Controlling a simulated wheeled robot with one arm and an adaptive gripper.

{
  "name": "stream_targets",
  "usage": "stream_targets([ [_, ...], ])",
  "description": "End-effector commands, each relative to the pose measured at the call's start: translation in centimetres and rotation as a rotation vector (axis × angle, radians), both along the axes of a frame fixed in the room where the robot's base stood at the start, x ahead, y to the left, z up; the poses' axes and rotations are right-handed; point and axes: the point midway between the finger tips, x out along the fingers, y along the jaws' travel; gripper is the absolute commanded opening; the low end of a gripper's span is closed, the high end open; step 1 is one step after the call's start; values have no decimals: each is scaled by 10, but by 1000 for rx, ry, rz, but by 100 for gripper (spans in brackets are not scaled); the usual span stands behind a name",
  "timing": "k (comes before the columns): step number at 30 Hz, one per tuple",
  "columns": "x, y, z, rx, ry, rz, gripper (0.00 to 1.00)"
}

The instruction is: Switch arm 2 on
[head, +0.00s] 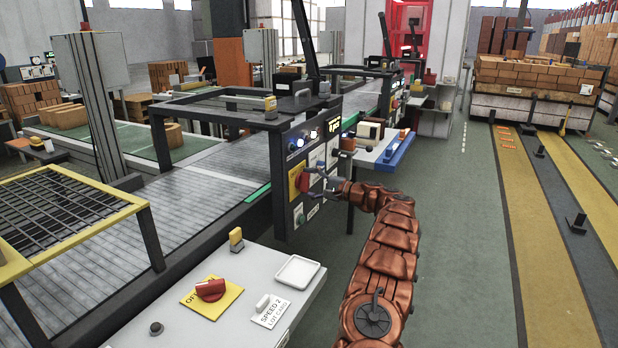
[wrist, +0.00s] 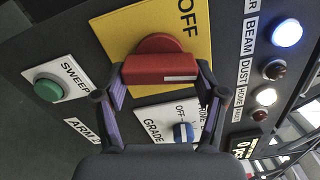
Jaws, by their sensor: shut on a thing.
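A red rotary switch (wrist: 162,68) sits on a yellow plate (wrist: 115,30) marked OFF on the dark control panel. The handle's white mark is toward the right end in the wrist view.
A green SWEEP button (wrist: 47,90) and a blue GRADE knob (wrist: 183,132) flank the switch. Lamps (wrist: 287,32) line the panel's right side. In the head view, a nearer console (head: 255,262) carries another red OFF switch (head: 210,289). The floor right of my arm is open.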

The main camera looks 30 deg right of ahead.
Motion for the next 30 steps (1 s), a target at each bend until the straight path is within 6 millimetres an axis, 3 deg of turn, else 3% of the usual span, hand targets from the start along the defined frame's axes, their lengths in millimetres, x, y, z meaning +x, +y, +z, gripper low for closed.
stream_targets([
  [15,-1,2,-1,357,215,0,36],
  [30,-1,1,-3,478,286,-2,36],
])
